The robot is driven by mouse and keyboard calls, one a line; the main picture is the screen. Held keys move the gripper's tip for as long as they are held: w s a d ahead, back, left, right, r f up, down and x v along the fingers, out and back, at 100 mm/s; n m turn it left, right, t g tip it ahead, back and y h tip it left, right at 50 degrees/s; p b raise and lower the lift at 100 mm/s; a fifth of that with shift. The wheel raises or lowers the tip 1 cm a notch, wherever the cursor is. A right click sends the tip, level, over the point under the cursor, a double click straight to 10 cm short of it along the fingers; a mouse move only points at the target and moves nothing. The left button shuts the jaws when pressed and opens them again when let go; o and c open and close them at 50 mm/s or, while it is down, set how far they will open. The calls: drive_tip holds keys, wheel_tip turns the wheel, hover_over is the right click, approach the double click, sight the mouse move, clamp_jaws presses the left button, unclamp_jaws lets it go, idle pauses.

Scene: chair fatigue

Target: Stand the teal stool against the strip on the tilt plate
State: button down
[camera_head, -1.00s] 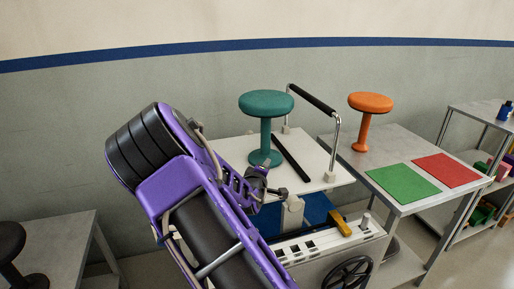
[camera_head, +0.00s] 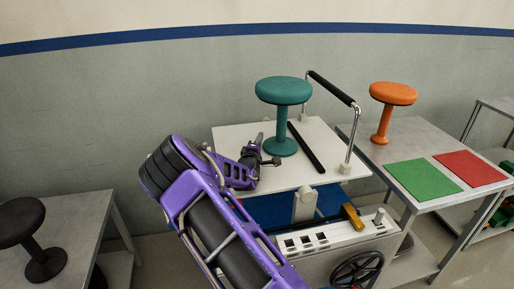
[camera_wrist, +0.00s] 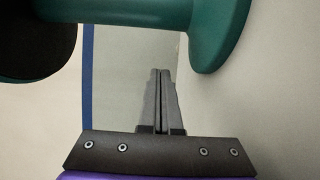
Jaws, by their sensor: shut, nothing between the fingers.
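The teal stool (camera_head: 281,116) stands upright on the white tilt plate (camera_head: 233,134), its round base just left of the black strip (camera_head: 306,148). Base and strip look very close; I cannot tell whether they touch. My gripper (camera_head: 272,161) is over the plate, at the near left of the stool's base. It is shut and empty. In the wrist view the shut fingers (camera_wrist: 160,73) point past the stool, whose teal column and base (camera_wrist: 218,35) lie sideways across the top. The seat's dark underside fills the upper left corner there.
A metal handle with a black grip (camera_head: 331,88) rises along the plate's right side. To the right, a grey table carries an orange stool (camera_head: 393,95), a green mat (camera_head: 423,179) and a red mat (camera_head: 469,168). A dark stool (camera_head: 24,222) stands on the left table.

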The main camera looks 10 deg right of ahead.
sight(279, 137)
drive_tip(key=shift+s+d, duration=0.25)
drive_tip(key=shift+d, duration=0.75)
drive_tip(key=shift+s+d, duration=0.2)
drive_tip(key=shift+d, duration=0.75)
drive_tip(key=shift+s+d+f+b, duration=0.1)
drive_tip(key=shift+s+d+b, duration=0.1)
drive_tip(key=shift+d+b, duration=0.65)
drive_tip(key=shift+d+p, duration=0.35)
drive_tip(key=shift+d, duration=0.05)
drive_tip(key=shift+s, duration=0.1)
